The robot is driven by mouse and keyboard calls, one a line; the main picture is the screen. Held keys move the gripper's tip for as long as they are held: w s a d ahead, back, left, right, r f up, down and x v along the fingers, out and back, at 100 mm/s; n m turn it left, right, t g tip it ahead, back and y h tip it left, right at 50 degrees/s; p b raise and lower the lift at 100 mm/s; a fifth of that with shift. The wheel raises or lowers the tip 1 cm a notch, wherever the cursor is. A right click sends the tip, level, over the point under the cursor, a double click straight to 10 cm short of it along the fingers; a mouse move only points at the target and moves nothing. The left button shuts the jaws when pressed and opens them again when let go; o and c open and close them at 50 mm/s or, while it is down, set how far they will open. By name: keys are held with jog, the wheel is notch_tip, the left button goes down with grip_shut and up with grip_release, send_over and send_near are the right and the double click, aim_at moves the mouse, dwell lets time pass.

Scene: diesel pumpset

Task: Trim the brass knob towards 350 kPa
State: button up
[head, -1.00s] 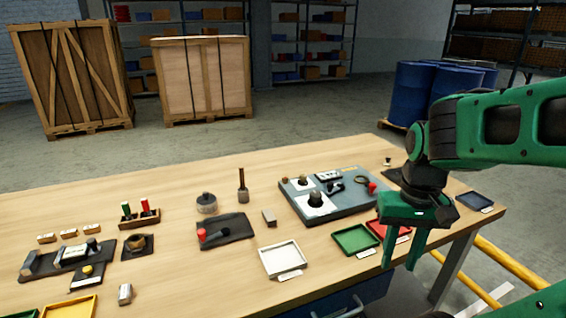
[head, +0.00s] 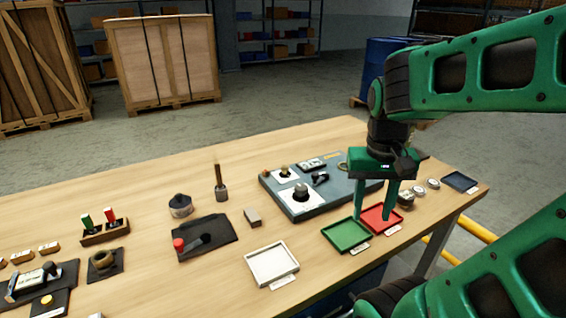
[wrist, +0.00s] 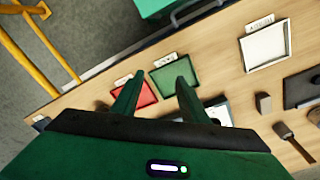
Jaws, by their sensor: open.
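A small brass-coloured knob (head: 283,170) stands on a white plate at the back left of the grey-blue panel (head: 327,200). A larger dark knob (head: 301,191) sits in front of it, and a small readout (head: 312,164) lies to its right, too small to read. My gripper (head: 373,212) is open and empty, pointing down in front of the panel's right part, and hides some of it. It is apart from the brass knob, to its right. In the wrist view my open fingers (wrist: 158,78) show with nothing between them; the knob cannot be made out there.
A green tray (head: 347,236), a red tray (head: 381,220) and a white tray (head: 272,265) lie along the front. A grey block (head: 252,217) and an upright wooden-handled tool (head: 220,182) stand left of the panel. Blue drums (head: 385,60) stand behind the table.

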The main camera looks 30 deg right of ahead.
jog(key=w+r+m+t+h, duration=0.15)
jog(key=w+r, duration=0.25)
jog(key=w, duration=1.2)
jog(key=m+t+h, duration=0.1)
jog(key=m, duration=0.1)
send_near(284, 166)
jog(key=x, duration=0.7)
jog(key=shift+d+f, duration=0.15)
jog(key=shift+f, duration=0.2)
jog(key=shift+h, duration=0.25)
grip_shut()
